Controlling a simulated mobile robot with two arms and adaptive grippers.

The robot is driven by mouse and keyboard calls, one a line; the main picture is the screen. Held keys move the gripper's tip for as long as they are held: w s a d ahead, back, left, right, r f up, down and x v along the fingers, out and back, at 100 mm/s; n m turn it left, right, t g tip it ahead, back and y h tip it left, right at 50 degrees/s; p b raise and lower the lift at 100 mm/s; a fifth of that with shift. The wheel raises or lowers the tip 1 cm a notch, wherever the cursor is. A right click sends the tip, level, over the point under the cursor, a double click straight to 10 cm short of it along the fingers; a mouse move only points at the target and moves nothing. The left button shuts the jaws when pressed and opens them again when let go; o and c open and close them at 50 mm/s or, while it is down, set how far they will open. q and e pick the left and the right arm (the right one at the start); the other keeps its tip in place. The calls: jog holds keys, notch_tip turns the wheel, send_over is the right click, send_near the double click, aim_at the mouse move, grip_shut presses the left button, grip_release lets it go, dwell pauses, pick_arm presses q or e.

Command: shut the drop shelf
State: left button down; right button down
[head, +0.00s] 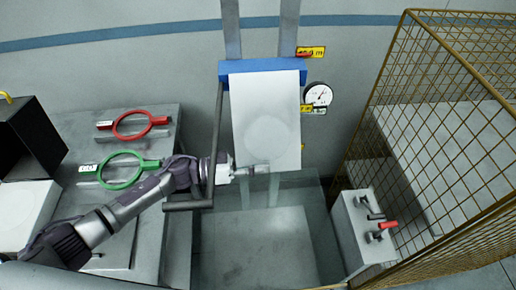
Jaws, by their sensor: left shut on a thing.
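The drop shelf appears to be the pale flat panel (265,105) below a blue bar (262,70) on the wall. Its lower edge slopes out toward me. My left gripper (252,171) is at the lower left part of this panel and is shut, apparently on the panel's edge. The fingers are small here, and the exact contact is hard to see. A dark bar (215,120) runs down beside the panel's left edge, close to my gripper's wrist. My right gripper is out of view.
A round gauge (319,94) is right of the panel. A yellow mesh cage (440,110) and a grey box with levers (362,230) stand at right.

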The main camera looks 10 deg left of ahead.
pick_arm(q)
jog(key=shift+s+d+r+p, duration=0.2)
jog(key=shift+s+r+p, duration=0.25)
jog(key=shift+s+r, duration=0.15)
jog(key=c, duration=1.3)
grip_release()
jog(key=shift+s, duration=0.1)
jog(key=shift+a, duration=0.1)
jog(key=shift+a, duration=0.25)
jog(key=a, duration=0.3)
jog(key=s+a, duration=0.1)
jog(key=a, duration=0.3)
jog(key=s+a, duration=0.1)
jog(key=a, duration=0.3)
jog(key=shift+s, duration=0.15)
jog(key=shift+s, duration=0.1)
